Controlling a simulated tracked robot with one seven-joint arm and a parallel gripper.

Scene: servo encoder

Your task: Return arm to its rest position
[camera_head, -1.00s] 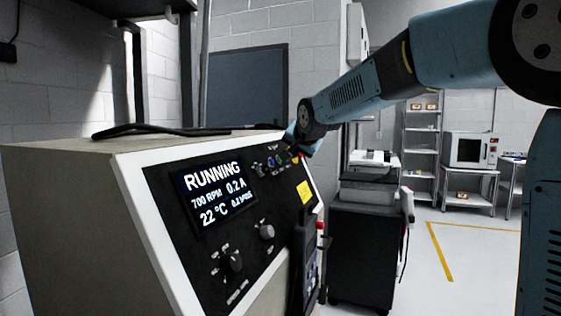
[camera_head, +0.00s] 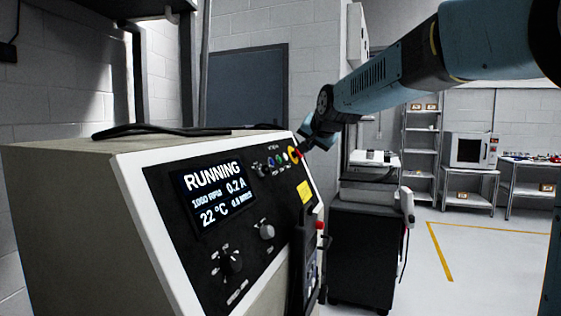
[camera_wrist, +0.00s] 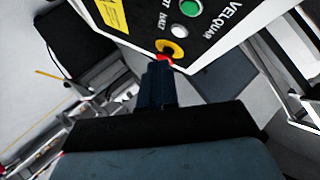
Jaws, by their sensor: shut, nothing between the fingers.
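My gripper (camera_head: 303,147) is at the upper right corner of the control panel (camera_head: 225,222) in the head view, with my arm reaching in from the right. In the wrist view my gripper (camera_wrist: 160,68) has its fingers together, and they are empty. The fingertips point at a red button with a yellow ring (camera_wrist: 169,50); I cannot tell whether they touch it. The display (camera_head: 215,193) reads RUNNING, 0.2 A and 22 °C.
The grey cabinet (camera_head: 70,200) with a black cable (camera_head: 150,131) on top fills the left. A dark cart (camera_head: 360,250) stands right of the panel. Shelving (camera_head: 422,150) and a bench (camera_head: 468,187) are farther back. Floor with a yellow line is open at right.

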